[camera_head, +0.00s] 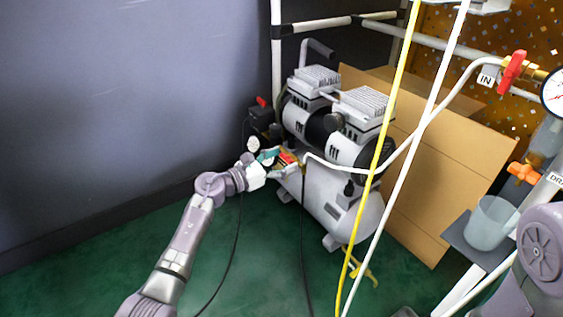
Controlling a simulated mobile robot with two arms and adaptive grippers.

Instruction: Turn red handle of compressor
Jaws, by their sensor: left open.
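The grey and black compressor (342,200) stands on the green floor in the middle of the view, with two ribbed cylinder heads on top. A small red handle (287,158) shows low on its left side, close to a brass fitting and a white hose. My left arm reaches in from the lower left. My left gripper (281,165) is open at the red handle. The handle appears to lie between or right by the fingers; the picture is too small to tell whether they touch it. My right gripper is not in view.
A pressure gauge (253,145) sits just left of my gripper. A black box with a red knob (261,101) is behind it. Yellow and white hoses cross in front of the compressor. Cardboard (455,170) leans behind it. A red valve handle (514,70) marked IN is upper right.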

